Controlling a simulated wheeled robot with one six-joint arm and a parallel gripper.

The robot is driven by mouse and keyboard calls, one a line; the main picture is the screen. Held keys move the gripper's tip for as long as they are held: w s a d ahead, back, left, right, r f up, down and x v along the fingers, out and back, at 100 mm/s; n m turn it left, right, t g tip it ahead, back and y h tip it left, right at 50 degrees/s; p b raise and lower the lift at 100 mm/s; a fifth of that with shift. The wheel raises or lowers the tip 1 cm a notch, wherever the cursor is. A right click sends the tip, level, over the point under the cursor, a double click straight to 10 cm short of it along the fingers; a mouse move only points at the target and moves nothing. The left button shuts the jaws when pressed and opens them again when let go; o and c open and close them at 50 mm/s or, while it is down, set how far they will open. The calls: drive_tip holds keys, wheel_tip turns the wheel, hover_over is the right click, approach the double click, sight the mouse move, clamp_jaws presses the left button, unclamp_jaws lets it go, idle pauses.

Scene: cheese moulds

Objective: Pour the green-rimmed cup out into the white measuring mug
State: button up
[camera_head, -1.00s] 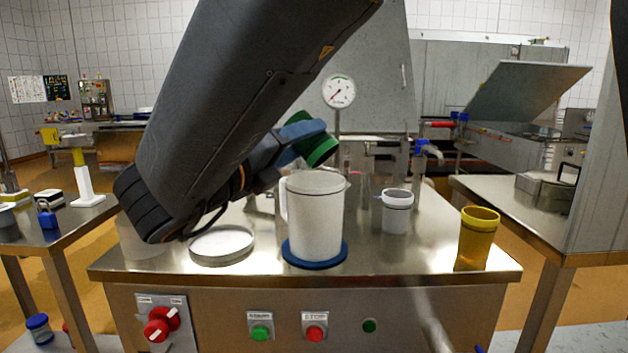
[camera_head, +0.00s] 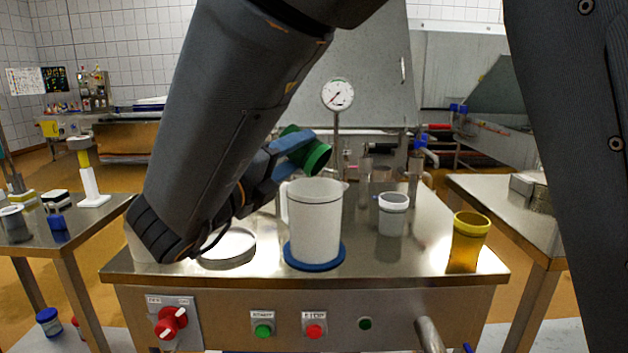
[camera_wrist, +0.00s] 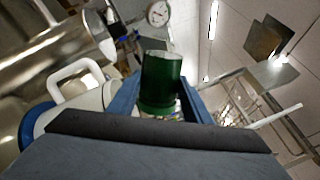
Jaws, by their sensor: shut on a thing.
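The green-rimmed cup (camera_head: 318,158) is held tilted, its green end leaning right and down, just above and behind the rim of the white measuring mug (camera_head: 314,222). My gripper (camera_head: 287,158) is shut on the cup with its blue fingers on either side. In the wrist view, the cup (camera_wrist: 162,80) sits between the fingers (camera_wrist: 160,102), with the mug (camera_wrist: 88,98) to its left. The mug stands upright on a blue disc (camera_head: 314,262), its handle to the left. The inside of the mug is hidden, and I see no stream falling.
A white pot (camera_head: 392,216) and a yellow cup (camera_head: 467,245) stand on the steel bench (camera_head: 400,268) to the right. A shallow round dish (camera_head: 228,248) lies left of the mug, partly behind my arm. A dial gauge (camera_head: 337,95) rises behind.

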drive_tip(key=shift+a+n+p, duration=0.1)
drive_tip(key=shift+n+p, duration=0.3)
drive_tip(key=shift+p, duration=0.15)
